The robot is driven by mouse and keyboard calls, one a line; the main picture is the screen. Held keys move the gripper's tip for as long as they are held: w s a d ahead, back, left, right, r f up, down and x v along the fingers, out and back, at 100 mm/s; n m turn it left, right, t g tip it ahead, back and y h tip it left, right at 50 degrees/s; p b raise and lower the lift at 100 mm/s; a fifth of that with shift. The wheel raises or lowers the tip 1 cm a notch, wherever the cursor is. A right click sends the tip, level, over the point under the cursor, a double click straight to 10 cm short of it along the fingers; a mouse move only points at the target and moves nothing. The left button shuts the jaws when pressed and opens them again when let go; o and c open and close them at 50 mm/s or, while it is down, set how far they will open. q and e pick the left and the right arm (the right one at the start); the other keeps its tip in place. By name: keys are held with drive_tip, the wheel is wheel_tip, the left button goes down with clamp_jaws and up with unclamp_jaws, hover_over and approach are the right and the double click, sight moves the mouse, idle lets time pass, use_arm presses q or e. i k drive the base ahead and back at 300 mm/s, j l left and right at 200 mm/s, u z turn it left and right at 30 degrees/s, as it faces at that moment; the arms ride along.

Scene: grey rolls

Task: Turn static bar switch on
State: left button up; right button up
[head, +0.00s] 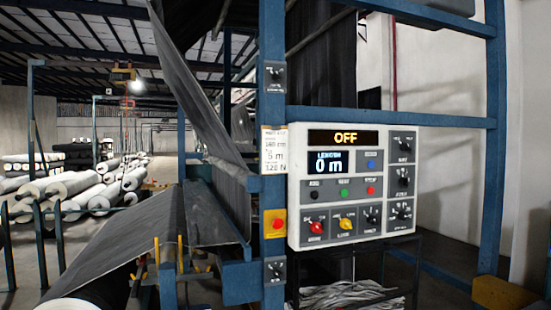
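A white control panel (297,165) is mounted on a blue frame right of centre. Its top display (344,138) reads OFF in yellow, and a lower screen (333,163) reads LENGTH 0 m. It carries a red knob (316,227), a yellow knob (346,224) and several black knobs, including one at top right (403,145). Two more small black switches are on the blue post, one high (275,75) and one low (275,270). The labels are too small to tell which is the static bar switch. Neither of my grippers is in view.
A red stop button on a yellow box (277,224) sits on the post. Grey fabric (120,255) slopes down to a roll at lower left. A blue horizontal beam (420,116) crosses at the panel's top. Several rolls (70,185) lie at the far left.

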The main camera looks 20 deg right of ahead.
sight(276, 76)
drive_tip(key=i+j, duration=0.25)
drive_tip(key=i, duration=0.2)
drive_tip(key=i+j, duration=0.25)
drive_tip(key=i, duration=0.2)
drive_tip(key=z, duration=1.75)
drive_tip(key=i+j, duration=0.15)
drive_tip(key=j, duration=0.2)
